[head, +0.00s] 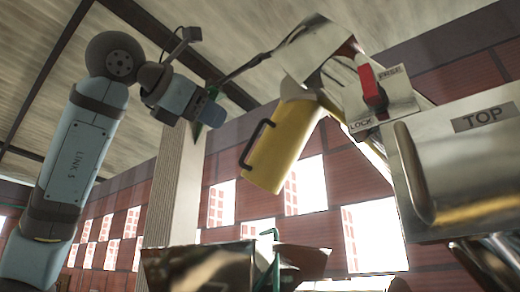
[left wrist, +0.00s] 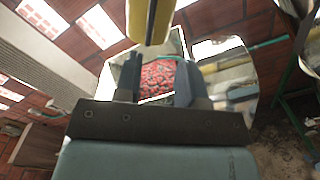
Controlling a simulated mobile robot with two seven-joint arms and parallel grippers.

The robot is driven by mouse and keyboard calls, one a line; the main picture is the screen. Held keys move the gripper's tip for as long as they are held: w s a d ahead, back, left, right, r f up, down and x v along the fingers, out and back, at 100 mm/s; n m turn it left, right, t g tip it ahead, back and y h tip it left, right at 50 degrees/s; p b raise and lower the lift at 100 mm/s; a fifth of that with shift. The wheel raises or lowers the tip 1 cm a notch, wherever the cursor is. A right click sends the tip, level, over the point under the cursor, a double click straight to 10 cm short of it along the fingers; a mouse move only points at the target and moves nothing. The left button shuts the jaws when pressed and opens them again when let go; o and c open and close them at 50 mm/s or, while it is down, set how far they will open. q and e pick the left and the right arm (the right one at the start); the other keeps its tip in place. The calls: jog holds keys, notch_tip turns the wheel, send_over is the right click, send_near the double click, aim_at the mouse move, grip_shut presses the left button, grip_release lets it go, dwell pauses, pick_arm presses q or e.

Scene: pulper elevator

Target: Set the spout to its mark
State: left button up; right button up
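The spout (head: 282,145) is a yellow tube with a dark bar handle (head: 257,145) on its left side. It hangs tilted below a metal head, its lower end towards the lower left. A red lever (head: 371,88) points up on a plate lettered LOCK at lower left and FREE at upper right. My left gripper (head: 208,108) is to the left of the spout and apart from the handle. In the left wrist view its fingers (left wrist: 160,80) are apart with nothing held, and the yellow spout (left wrist: 150,18) shows beyond them. I see no clear mark. My right gripper is out of view.
A metal housing (head: 470,150) labelled TOP fills the right side. Below stands a shiny metal container (head: 190,265); the left wrist view shows red fruit (left wrist: 158,76) in a bin. A pale column (head: 172,190) and brick wall are behind.

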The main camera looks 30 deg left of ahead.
aim_at(250, 141)
pick_arm(q)
jog(key=shift+n+y, duration=0.3)
jog(key=shift+y, duration=0.1)
jog(key=shift+w+r+p, duration=0.15)
jog(key=shift+w+p, duration=2.05)
jog(key=shift+w, duration=4.45)
grip_shut()
